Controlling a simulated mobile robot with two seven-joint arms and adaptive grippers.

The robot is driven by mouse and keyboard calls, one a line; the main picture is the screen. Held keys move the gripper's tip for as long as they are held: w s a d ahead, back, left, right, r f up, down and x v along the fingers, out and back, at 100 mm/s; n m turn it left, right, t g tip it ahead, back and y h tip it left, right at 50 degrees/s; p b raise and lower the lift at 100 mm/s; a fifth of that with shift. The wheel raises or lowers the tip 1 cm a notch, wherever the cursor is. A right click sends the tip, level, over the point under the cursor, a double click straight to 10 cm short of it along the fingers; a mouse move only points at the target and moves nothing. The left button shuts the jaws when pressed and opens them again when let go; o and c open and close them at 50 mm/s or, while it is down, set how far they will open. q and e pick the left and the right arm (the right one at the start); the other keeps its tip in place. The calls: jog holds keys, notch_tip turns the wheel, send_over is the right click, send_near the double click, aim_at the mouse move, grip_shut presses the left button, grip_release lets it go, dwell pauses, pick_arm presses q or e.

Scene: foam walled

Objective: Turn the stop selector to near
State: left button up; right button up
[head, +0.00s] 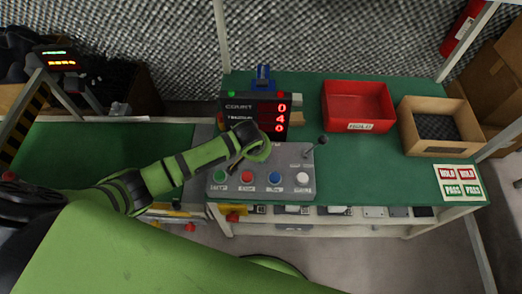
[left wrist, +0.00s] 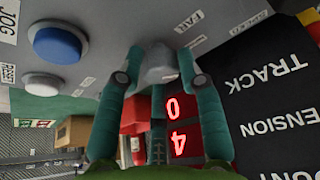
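The grey control panel (head: 225,190) stands on the green bench, with the count display (head: 240,108) behind it. My left gripper (left wrist: 160,52) reaches down over the panel's back; in the head view my own arm hides its fingers and the selector. In the left wrist view the stop selector is a grey knob (left wrist: 160,65) between the two green fingers. A FAR label (left wrist: 189,22) is beside the knob. The knob's pointing direction is not clear. My right gripper is not in view.
Several buttons line the panel's front, including a blue one (left wrist: 57,45) close beside the left gripper. A small lever (head: 322,141) stands at the panel's right. A red HOLD bin (head: 357,105) and a cardboard box (head: 440,145) sit farther right on the bench.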

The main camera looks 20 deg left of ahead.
pick_arm(q)
jog(key=shift+o, duration=0.9)
jog(key=shift+w+r, duration=0.3)
jog(key=shift+w, duration=0.05)
jog(key=shift+s+a+f, duration=0.1)
jog(key=shift+f, duration=0.05)
jog(key=shift+s, duration=0.1)
jog(key=v, duration=1.2)
